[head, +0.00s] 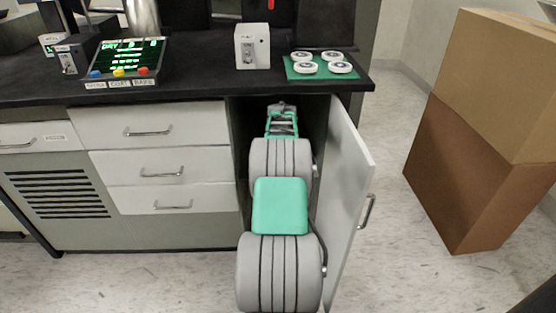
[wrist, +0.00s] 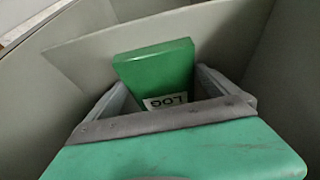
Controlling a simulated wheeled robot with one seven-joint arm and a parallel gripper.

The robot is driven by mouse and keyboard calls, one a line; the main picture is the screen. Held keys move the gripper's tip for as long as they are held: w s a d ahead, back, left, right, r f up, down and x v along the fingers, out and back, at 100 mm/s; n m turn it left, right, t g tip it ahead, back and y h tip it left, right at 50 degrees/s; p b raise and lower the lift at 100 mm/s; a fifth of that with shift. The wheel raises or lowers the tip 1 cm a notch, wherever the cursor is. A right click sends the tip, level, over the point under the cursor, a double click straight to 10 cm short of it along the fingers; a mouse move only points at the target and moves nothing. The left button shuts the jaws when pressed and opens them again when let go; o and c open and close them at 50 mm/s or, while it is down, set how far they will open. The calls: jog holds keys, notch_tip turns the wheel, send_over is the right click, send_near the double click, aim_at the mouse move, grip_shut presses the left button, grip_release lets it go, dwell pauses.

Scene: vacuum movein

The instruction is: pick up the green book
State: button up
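The green book (wrist: 155,72) shows in the wrist view inside a grey-walled space, with a white label reading "LOG" at its near end. My gripper (wrist: 163,78) reaches toward it with its two grey fingers spread, one on each side of the book. Dark gaps show beside the book's near end; whether the fingertips touch it I cannot tell. In the head view my arm reaches into the open cabinet under the counter, and my gripper (head: 281,122) is at its far end. The book cannot be made out there.
The cabinet door (head: 345,200) stands open close to the right of my arm. Drawers (head: 150,135) are to the left. The black counter (head: 200,80) above holds a white box (head: 252,46) and a green mat (head: 293,72) with white discs. Stacked cardboard boxes (head: 480,130) stand at right.

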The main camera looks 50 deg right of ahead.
jog(key=c, duration=1.3)
jog(key=shift+r, duration=0.1)
